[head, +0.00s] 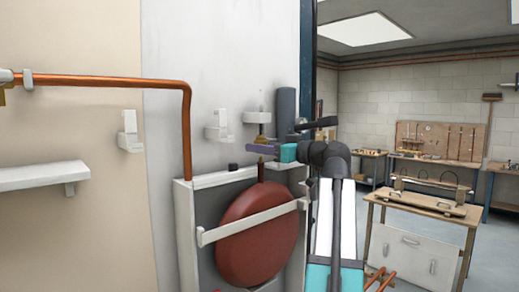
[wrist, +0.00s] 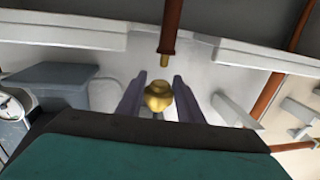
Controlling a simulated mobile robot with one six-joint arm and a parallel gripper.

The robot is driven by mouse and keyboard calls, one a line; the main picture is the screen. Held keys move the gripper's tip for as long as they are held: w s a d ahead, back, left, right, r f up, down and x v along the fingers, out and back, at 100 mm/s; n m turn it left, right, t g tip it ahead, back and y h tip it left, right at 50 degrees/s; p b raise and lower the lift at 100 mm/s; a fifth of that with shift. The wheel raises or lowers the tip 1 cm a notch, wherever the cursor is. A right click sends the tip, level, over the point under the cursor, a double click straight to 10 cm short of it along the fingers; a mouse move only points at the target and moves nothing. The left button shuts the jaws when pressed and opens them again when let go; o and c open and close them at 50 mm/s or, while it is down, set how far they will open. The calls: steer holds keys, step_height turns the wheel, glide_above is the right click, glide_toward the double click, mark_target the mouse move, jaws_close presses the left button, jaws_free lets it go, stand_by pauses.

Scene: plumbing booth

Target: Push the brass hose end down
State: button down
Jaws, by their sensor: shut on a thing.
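The brass hose end (wrist: 157,95) sits between the two purple-grey fingers of my gripper (wrist: 160,86) in the wrist view. The gripper is shut on it. In the head view my gripper (head: 262,147) is above the top of the white cabinet frame, and the brass piece is too small to make out clearly. A red-brown pipe (wrist: 171,20) with a small brass tip (wrist: 167,48) points toward the hose end in the wrist view; a gap shows between them. In the head view a short upright stem (head: 261,172) rises from the red round vessel (head: 250,240) below the gripper.
A white frame (head: 186,240) with a crossbar surrounds the vessel. A copper pipe (head: 187,130) runs down at its left. White wall brackets (head: 217,127) and a dark grey cylinder (head: 285,108) are close behind the gripper.

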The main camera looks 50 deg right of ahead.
mark_target(260, 158)
steer(key=shift+f+b, duration=1.35)
steer(key=shift+f, duration=0.4)
steer(key=c, duration=1.2)
jaws_free()
steer(key=shift+s, duration=0.1)
steer(key=shift+s+d+b, duration=0.2)
steer(key=shift+s+b, duration=0.45)
steer(key=shift+s, duration=1.65)
steer(key=shift+s+d+b, duration=0.15)
steer(key=shift+s+b, duration=0.45)
steer(key=shift+s, duration=1.65)
steer(key=shift+s+d+b, duration=0.2)
steer(key=shift+s+b, duration=0.45)
steer(key=shift+s, duration=1.65)
